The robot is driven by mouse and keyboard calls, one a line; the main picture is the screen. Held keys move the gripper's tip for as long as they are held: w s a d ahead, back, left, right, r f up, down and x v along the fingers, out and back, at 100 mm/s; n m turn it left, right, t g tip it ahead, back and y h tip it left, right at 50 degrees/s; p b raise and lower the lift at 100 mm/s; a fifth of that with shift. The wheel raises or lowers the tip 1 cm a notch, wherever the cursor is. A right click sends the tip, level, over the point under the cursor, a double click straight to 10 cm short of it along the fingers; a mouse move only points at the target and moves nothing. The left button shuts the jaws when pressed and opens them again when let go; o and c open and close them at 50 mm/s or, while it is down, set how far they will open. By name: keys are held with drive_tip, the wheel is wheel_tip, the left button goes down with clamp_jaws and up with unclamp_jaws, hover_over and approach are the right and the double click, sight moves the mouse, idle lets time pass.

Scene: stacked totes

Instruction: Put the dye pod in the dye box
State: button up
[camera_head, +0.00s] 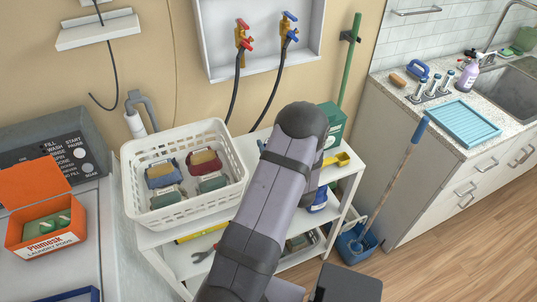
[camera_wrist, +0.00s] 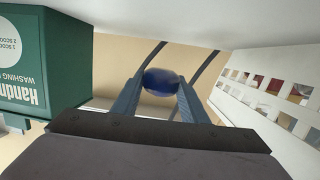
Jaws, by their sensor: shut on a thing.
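In the wrist view, my gripper (camera_wrist: 160,90) is shut on a round dark blue pod (camera_wrist: 161,82), held between the two fingertips. In the head view my arm hides both the fingertips and the pod. None of the containers is legibly marked as the dye box. A white basket (camera_head: 236,153) on the left of the cart holds several small blue, red and grey-green packs with labels. In the wrist view my gripper is between the basket (camera_wrist: 290,122) and a green box (camera_wrist: 42,65).
The green washing box (camera_head: 333,122) stands at the back right of the white cart (camera_head: 190,235), next to a yellow scoop (camera_head: 337,159). Red and blue taps (camera_head: 265,40) with hanging hoses are on the wall. A mop (camera_head: 399,172) stands in a blue bucket right of the cart.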

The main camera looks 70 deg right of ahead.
drive_tip(key=shift+f, duration=0.45)
drive_tip(key=shift+f, duration=0.1)
drive_tip(key=shift+f+p, duration=0.45)
drive_tip(key=shift+f, duration=1.55)
drive_tip(key=shift+f, duration=0.25)
drive_tip(key=o, duration=1)
drive_tip(key=shift+r, duration=0.1)
